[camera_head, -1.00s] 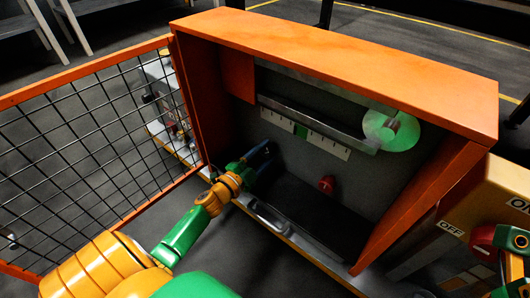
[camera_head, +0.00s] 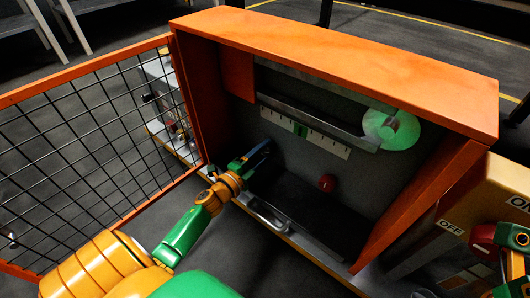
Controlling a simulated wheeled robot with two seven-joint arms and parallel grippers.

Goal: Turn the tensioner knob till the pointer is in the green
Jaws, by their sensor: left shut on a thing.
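My left gripper (camera_head: 258,158) reaches into the open orange cabinet (camera_head: 350,60) from the lower left. Its jaws are shut at the back panel's lower left, on what seems to be the tensioner knob, which the gripper hides. Above and right of it, a white scale strip (camera_head: 332,146) with tick marks runs along the panel, with a green zone (camera_head: 301,130) near its middle. I cannot make out the pointer clearly. A red round piece (camera_head: 327,182) sits lower on the panel, right of the gripper.
An orange mesh door (camera_head: 90,150) stands open at the left, beside my left arm. A pale green disc (camera_head: 392,130) is at the panel's upper right. A box with ON and OFF labels (camera_head: 478,210) stands at the right. The cabinet's side walls limit room around the gripper.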

